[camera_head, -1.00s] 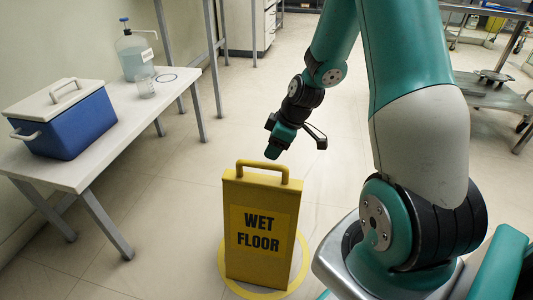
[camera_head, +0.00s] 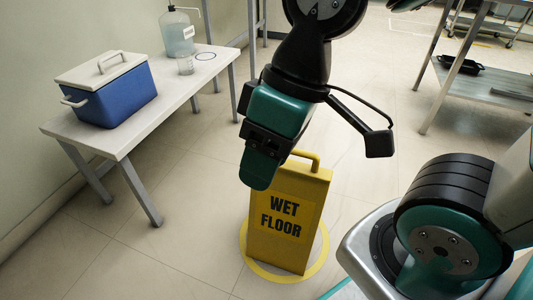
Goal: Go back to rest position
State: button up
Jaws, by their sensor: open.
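My gripper (camera_head: 262,165) hangs in the upper middle of the head view, pointing down, with nothing seen in it. It is open, though its fingers show only edge-on. A yellow wet floor sign (camera_head: 287,220) stands upright on the floor, inside a yellow ring (camera_head: 312,270). In the picture my gripper covers the sign's top left corner and part of its handle; I cannot tell the exact gap in depth.
A metal shelf cart (camera_head: 490,84) stands at the upper right. The floor between is clear.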

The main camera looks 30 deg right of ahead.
notch_tip(320, 180, up, 30)
jog(key=p, duration=2.9)
jog(key=shift+f, duration=0.25)
